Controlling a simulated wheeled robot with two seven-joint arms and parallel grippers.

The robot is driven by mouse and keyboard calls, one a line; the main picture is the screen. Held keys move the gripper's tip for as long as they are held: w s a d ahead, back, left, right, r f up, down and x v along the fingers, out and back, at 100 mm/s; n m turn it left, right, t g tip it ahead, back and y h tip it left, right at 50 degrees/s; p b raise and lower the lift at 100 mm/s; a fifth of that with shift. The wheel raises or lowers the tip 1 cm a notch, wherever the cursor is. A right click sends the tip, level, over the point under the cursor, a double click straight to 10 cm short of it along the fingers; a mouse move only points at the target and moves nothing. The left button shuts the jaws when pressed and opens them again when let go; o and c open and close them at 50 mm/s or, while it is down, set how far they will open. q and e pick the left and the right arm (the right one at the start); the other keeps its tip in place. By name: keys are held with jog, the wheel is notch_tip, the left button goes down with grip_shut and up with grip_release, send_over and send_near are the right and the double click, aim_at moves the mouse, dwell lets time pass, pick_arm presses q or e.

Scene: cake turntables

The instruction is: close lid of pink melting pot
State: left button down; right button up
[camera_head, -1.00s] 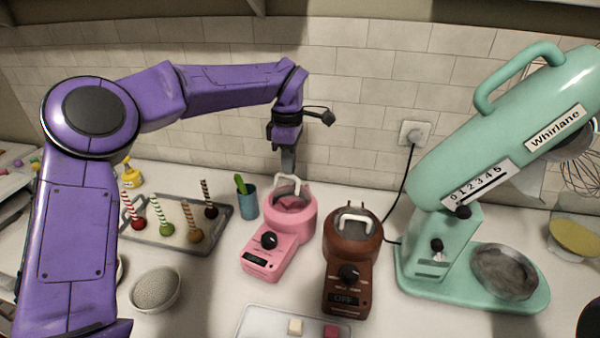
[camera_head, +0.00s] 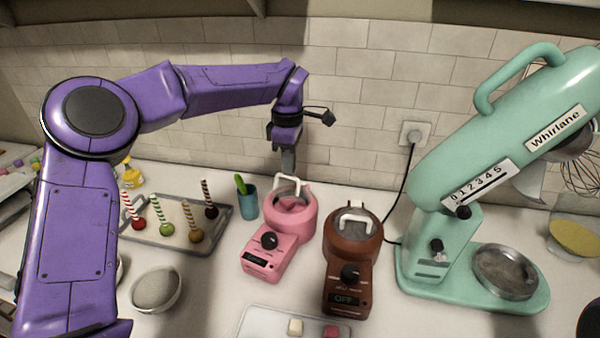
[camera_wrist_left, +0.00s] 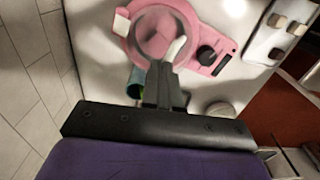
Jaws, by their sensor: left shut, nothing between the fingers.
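The pink melting pot (camera_head: 295,228) stands on the counter in the middle of the head view, with a black knob and a small display on its front. Its clear lid with a white handle (camera_head: 288,184) is at the pot's rear; the handle rises there, and the lid's exact tilt is hard to tell. The pot also shows in the left wrist view (camera_wrist_left: 205,35), with the round clear lid (camera_wrist_left: 158,34) over part of it. My left gripper (camera_head: 288,170) is shut and empty, pointing down just behind the lid handle. Contact with the lid is unclear. My right gripper is out of view.
A brown melting pot (camera_head: 352,245) stands close on the right. A blue cup (camera_head: 248,204) is close on the left, beside a tray (camera_head: 160,236) of cake pops. A green stand mixer (camera_head: 440,235) stands further right. A white tray (camera_head: 262,322) lies in front.

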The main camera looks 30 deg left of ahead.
aim_at(286, 190)
pick_arm(q)
jog(key=shift+f, duration=0.1)
dwell(0.3)
jog(key=shift+f, duration=0.75)
jog(key=shift+b, duration=0.3)
jog(key=shift+s+f+b, duration=0.4)
jog(key=shift+s, duration=0.15)
jog(key=shift+s+f+b, duration=0.4)
jog(key=shift+f, duration=0.25)
notch_tip(286, 190, up, 6)
jog(key=p, duration=0.7)
jog(key=shift+r, duration=0.25)
jog(key=shift+f, duration=0.1)
